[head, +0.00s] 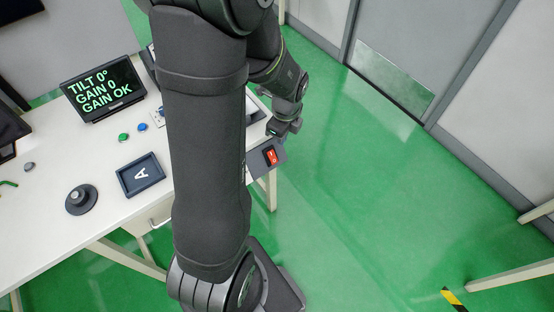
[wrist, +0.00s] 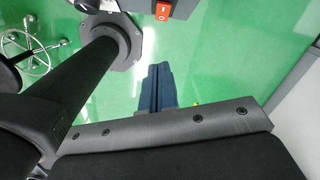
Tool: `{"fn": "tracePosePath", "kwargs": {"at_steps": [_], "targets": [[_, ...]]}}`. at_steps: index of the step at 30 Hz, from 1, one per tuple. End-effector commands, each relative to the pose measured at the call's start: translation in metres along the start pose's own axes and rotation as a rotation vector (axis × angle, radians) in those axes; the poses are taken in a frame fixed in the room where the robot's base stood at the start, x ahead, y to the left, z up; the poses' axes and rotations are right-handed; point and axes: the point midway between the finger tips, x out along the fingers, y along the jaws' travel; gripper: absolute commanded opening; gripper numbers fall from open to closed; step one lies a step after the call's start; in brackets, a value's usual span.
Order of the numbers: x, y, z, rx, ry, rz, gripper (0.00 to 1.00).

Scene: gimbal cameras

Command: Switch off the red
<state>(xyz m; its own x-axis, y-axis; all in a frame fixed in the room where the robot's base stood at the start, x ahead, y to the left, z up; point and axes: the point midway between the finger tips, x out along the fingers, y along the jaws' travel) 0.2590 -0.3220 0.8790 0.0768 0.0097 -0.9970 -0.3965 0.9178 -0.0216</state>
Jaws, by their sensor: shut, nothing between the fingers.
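A red rocker switch (head: 270,157) with white marks is set in a grey box (head: 258,168) at the table's right end. In the wrist view the red switch (wrist: 163,11) is at the top edge, partly cut off. I cannot tell which way the rocker is pressed. My gripper (wrist: 157,67) is shut and empty, its dark blue fingers together below the switch in that picture. In the head view my gripper (head: 281,129) is just above and right of the switch, apparently apart from it.
The white table (head: 50,228) holds a screen (head: 104,88) reading TILT 0°, GAIN 0, GAIN OK, a tray marked A (head: 141,175), a dark knob (head: 80,199), a green button (head: 123,137) and a blue button (head: 143,127). My arm hides part of the table. Open green floor lies right.

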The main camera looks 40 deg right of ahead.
Motion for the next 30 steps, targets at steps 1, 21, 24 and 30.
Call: {"fn": "tracePosePath", "kwargs": {"at_steps": [1,21,24,30], "targets": [[0.006,0.003,-0.005,0.078,-0.002,0.0,0.0],[0.025,0.012,-0.02,0.41,-0.014,-0.013,0.0],[0.027,0.012,-0.02,0.41,-0.013,-0.012,0.0],[0.044,0.012,-0.02,0.409,-0.012,-0.009,0.0]]}}
